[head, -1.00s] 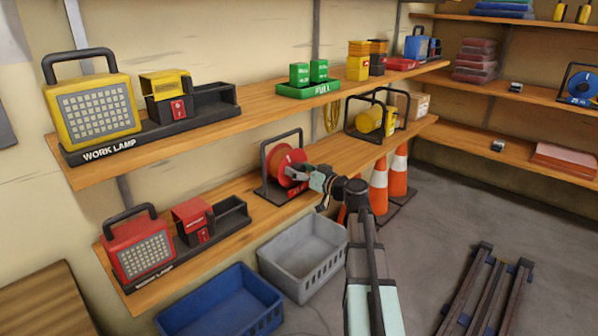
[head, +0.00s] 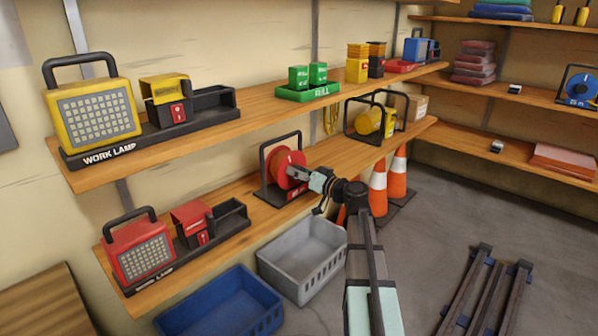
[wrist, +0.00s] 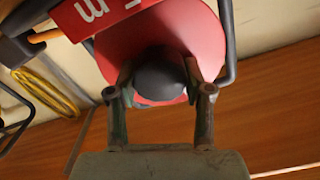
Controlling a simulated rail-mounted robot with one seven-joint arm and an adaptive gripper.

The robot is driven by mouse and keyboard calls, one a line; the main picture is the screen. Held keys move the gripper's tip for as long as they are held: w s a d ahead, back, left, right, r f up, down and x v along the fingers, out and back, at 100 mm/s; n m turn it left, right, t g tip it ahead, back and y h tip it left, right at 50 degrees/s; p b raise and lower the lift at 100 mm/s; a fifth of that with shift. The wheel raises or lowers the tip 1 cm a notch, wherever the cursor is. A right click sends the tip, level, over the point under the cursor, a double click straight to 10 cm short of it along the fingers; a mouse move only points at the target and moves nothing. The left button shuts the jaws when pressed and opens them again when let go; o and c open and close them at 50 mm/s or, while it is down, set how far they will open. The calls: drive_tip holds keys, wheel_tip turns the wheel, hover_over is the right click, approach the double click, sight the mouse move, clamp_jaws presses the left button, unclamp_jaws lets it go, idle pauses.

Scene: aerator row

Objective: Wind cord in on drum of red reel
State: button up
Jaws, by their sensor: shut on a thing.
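The red reel (head: 288,167) stands in its black frame on the lower wooden shelf, near the shelf's right half. My gripper (head: 297,172) reaches it from the front right. In the wrist view the red drum face (wrist: 203,35) fills the upper middle. There my gripper (wrist: 160,80) is shut on a dark round knob (wrist: 163,75) in front of that face, one finger on each side.
A yellow reel (head: 368,121) in a black frame stands farther right on the same shelf. A red work lamp (head: 140,248) is at the shelf's left end. Grey (head: 303,282) and blue (head: 190,322) crates sit below. Orange cones (head: 398,176) stand right of my arm.

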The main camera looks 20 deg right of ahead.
drive_tip(key=shift+w+m+p, duration=0.15)
drive_tip(key=shift+m+p, duration=0.45)
drive_tip(key=shift+m, duration=1.1)
drive_tip(key=o, duration=1.2)
drive_tip(key=shift+f, duration=0.1)
drive_tip(key=shift+c, duration=0.2)
drive_tip(key=v, duration=1.2)
